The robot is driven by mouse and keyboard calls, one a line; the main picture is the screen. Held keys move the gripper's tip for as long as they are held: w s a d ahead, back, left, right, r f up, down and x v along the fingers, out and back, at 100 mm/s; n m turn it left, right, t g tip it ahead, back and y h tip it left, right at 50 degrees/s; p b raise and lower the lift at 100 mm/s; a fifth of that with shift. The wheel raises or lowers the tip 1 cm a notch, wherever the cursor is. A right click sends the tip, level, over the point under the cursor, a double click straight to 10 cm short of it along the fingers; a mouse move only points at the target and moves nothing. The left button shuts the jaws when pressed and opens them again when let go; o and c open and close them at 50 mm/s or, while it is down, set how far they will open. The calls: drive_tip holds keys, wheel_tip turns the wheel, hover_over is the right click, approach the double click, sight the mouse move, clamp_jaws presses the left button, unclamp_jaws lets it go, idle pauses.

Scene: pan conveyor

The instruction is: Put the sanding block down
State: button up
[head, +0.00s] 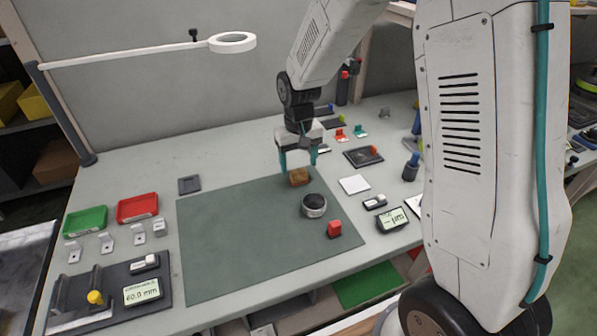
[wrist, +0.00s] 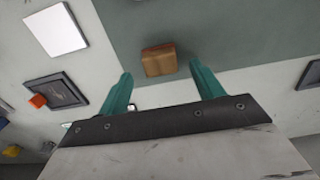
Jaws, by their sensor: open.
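The sanding block (head: 299,177) is a small brown block lying near the back right edge of the green mat (head: 225,240). In the wrist view the sanding block (wrist: 159,60) lies beyond the fingertips, roughly centred between them, with nothing touching it. My gripper (head: 299,164) has two teal fingers spread apart and hangs just above and behind the block. In the wrist view my gripper (wrist: 160,75) is open and empty.
A white square plate (head: 354,184) lies to the right. The mat's left and middle are clear. A ring lamp (head: 232,42) reaches over the back left.

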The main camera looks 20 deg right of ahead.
sight(298, 171)
wheel_tip(298, 171, up, 7)
drive_tip(key=s+d+r, duration=0.2)
drive_tip(key=s+r, duration=1)
drive_tip(key=s, duration=0.3)
drive_tip(key=s+d+r+t, duration=0.1)
drive_tip(key=s, duration=1.4)
drive_tip(key=shift+s, duration=0.2)
drive_tip(key=shift+o, duration=0.4)
